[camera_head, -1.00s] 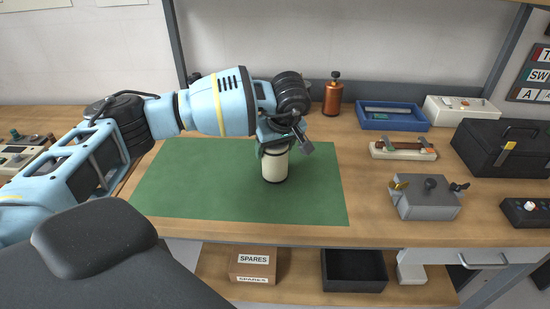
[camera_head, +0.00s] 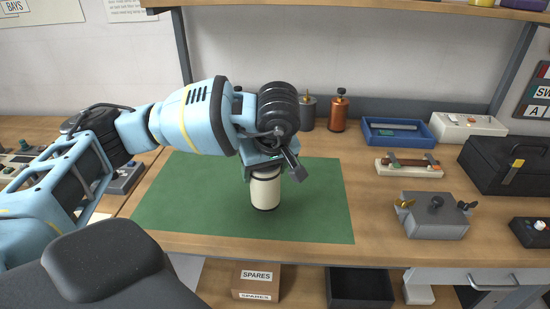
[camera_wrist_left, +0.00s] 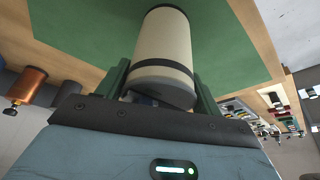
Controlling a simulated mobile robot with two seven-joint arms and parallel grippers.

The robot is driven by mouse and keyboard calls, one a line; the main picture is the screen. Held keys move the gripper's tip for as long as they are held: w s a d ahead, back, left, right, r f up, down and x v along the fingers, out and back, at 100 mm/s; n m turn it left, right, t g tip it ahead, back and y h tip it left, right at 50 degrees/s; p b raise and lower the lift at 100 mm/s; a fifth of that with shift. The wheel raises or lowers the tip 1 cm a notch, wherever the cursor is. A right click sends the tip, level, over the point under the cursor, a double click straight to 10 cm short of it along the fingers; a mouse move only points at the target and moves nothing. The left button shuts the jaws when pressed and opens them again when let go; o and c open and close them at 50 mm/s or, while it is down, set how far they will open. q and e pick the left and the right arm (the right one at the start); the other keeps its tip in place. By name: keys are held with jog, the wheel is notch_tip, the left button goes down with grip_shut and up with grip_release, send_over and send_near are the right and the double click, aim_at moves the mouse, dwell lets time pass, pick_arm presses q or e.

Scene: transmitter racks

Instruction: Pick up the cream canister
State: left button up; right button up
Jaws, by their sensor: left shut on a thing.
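The cream canister (camera_head: 265,192), a pale cylinder with dark bands, is upright over the green mat (camera_head: 185,205) in the head view. My left gripper (camera_head: 263,170) is above it, shut on its upper part. In the left wrist view the canister (camera_wrist_left: 163,50) sits between the two green fingers of my left gripper (camera_wrist_left: 160,88). Its gripped end is partly hidden by the gripper. I cannot tell whether there is a gap between its base and the mat. My right gripper is not in view.
A copper canister (camera_head: 338,112) and a grey one (camera_head: 308,113) stand at the back. A blue tray (camera_head: 396,143), a grey box with wing nuts (camera_head: 432,218) and a black case (camera_head: 508,165) are to the right. The mat around the canister is clear.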

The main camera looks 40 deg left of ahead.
pick_arm(q)
jog(key=s+d, duration=0.1)
jog(key=s, duration=0.6)
jog(key=shift+d+r, duration=0.25)
jog(key=shift+r, duration=0.1)
